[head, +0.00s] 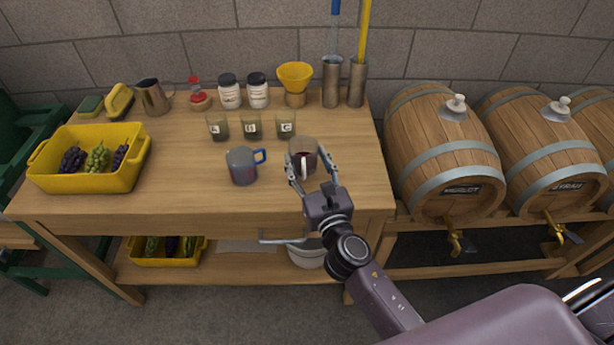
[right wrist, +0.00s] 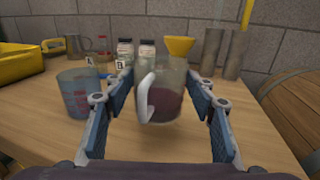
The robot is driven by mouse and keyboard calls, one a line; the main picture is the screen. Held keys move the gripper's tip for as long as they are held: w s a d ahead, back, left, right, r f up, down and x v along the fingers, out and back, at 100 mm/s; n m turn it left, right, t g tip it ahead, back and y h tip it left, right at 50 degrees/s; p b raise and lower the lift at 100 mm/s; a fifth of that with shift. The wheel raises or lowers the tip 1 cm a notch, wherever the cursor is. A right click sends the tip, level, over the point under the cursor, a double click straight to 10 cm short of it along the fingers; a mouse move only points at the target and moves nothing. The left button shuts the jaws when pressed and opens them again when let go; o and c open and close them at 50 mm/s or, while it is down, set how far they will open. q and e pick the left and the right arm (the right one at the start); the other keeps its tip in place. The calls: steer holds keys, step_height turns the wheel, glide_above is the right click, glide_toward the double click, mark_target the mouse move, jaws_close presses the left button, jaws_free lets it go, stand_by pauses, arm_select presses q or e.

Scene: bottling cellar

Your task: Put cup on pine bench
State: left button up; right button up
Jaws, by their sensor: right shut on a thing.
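A glass cup (head: 303,150) with a white handle and dark red contents is between the fingers of my right gripper (head: 307,164), over the right part of the pine bench (head: 345,190). The right gripper is shut on this cup. In the right wrist view the cup (right wrist: 169,98) is upright between the two fingers, its handle turned toward the camera. I cannot tell whether its base touches the bench top. My left gripper is not in view.
A grey mug (head: 242,167) with a blue handle stands left of the gripper. Small labelled glasses (head: 251,127), jars (head: 229,91), a yellow funnel (head: 295,77) and metal cylinders (head: 332,84) stand behind. A yellow crate (head: 88,185) holds grapes. Barrels (head: 440,150) are at right. The bench's front middle is clear.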

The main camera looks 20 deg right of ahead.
mark_target(308, 172)
steer(key=shift+f+b, duration=1.2)
steer(key=shift+f, duration=0.9)
steer(key=shift+f, duration=0.15)
steer(key=o, duration=1.2)
steer(key=shift+r, duration=0.3)
steer(key=shift+s+a+f+b, duration=0.1)
steer(key=shift+s+b, duration=1.55)
steer(key=shift+s, duration=4.4)
